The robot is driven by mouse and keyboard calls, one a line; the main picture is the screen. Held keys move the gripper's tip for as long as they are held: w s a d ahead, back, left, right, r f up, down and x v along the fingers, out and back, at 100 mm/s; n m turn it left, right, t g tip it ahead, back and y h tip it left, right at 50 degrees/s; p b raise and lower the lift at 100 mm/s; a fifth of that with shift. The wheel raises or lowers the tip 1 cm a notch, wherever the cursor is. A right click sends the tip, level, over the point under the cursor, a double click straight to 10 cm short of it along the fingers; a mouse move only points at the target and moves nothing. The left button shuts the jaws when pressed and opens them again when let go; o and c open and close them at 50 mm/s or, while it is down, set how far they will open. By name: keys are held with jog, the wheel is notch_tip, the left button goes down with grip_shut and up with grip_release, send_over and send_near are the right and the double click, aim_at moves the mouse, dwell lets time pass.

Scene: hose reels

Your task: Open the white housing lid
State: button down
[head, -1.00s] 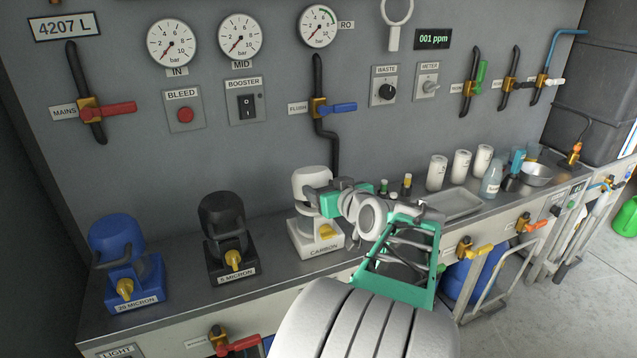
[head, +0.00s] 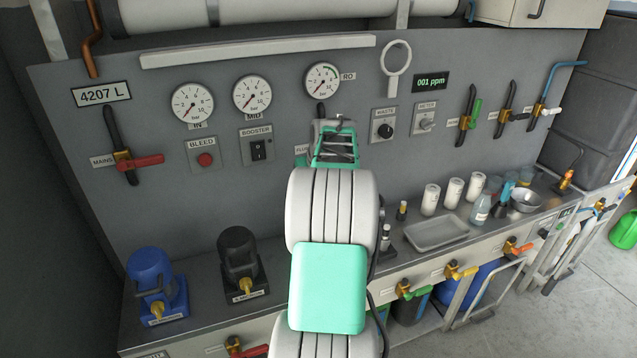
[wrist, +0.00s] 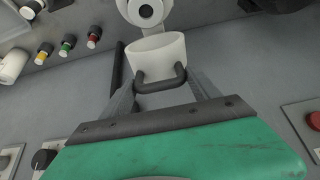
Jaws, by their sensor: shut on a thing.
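The white housing (wrist: 146,10) shows at the top of the wrist view, with a round dark-centred opening facing the camera. Its white lid (wrist: 158,50) stands swung up at the housing's edge, with a dark loop handle (wrist: 161,80) on its outer side. My gripper (wrist: 162,84) is shut on this handle, one finger at each side of it. In the head view my arm hides the white housing and lid, and my gripper's green body (head: 335,147) is up near the wall panel.
A blue housing (head: 152,275) and a black housing (head: 240,260) stand on the bench to the left. A tray (head: 437,233), white canisters (head: 454,192) and bottles stand to the right. Gauges, valves and switches line the wall panel (head: 240,210).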

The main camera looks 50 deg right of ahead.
jog(key=shift+w+d+r+p, duration=0.15)
jog(key=shift+w+d, duration=0.35)
jog(key=shift+w, duration=0.3)
jog(key=shift+w+d+r+p, duration=0.15)
jog(key=shift+w+d, duration=0.3)
jog(key=shift+w, duration=0.3)
jog(key=shift+c, duration=2.4)
grip_release()
jog(key=o, duration=0.3)
jog(key=shift+f, duration=0.15)
jog(key=b+v, duration=0.1)
jog(key=v, duration=0.6)
jog(key=shift+s+a+r+b, duration=0.2)
jog(key=shift+s+r+b, duration=0.05)
jog(key=shift+r+b, duration=0.1)
